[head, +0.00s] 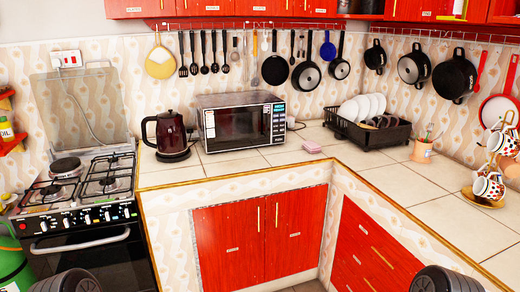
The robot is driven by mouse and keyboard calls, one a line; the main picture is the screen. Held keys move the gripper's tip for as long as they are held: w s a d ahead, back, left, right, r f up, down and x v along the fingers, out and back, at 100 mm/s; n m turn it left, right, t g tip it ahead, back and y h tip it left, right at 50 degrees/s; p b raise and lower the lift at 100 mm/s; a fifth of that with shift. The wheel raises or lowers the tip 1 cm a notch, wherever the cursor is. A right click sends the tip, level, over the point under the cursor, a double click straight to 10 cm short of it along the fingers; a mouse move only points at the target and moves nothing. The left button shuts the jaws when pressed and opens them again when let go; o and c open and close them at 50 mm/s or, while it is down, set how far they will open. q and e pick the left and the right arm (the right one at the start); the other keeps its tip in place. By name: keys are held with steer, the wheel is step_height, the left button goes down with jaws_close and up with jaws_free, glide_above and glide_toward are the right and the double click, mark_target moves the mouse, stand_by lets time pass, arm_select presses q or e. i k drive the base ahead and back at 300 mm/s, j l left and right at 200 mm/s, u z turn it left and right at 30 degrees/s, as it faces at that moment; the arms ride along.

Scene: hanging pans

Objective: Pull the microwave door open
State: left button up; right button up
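The microwave (240,120) stands on the tiled counter against the back wall, a little left of centre. It has a silver and white front with a dark window in its door (234,124). The control panel (278,122) is at the right end of its front. The door looks shut, flush with the front. I cannot clearly make out a handle on it. Neither of my grippers is in view; only dark rounded parts of my arms show at the bottom left and bottom right edges, well below the counter and apart from the microwave.
A dark kettle (169,134) stands close left of the microwave, beside the stove (82,190). A black dish rack (366,128) with white plates is to the right. A pink sponge (312,147) lies near the microwave's right front. Pans and utensils hang above.

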mark_target(264, 126)
steer(key=i+z, duration=0.25)
steer(key=i, duration=0.2)
steer(key=i+z, duration=0.25)
steer(key=i, duration=0.2)
steer(key=i+j+z, duration=0.3)
steer(key=i, duration=0.15)
steer(key=i+j+z, duration=0.25)
steer(key=i, duration=0.15)
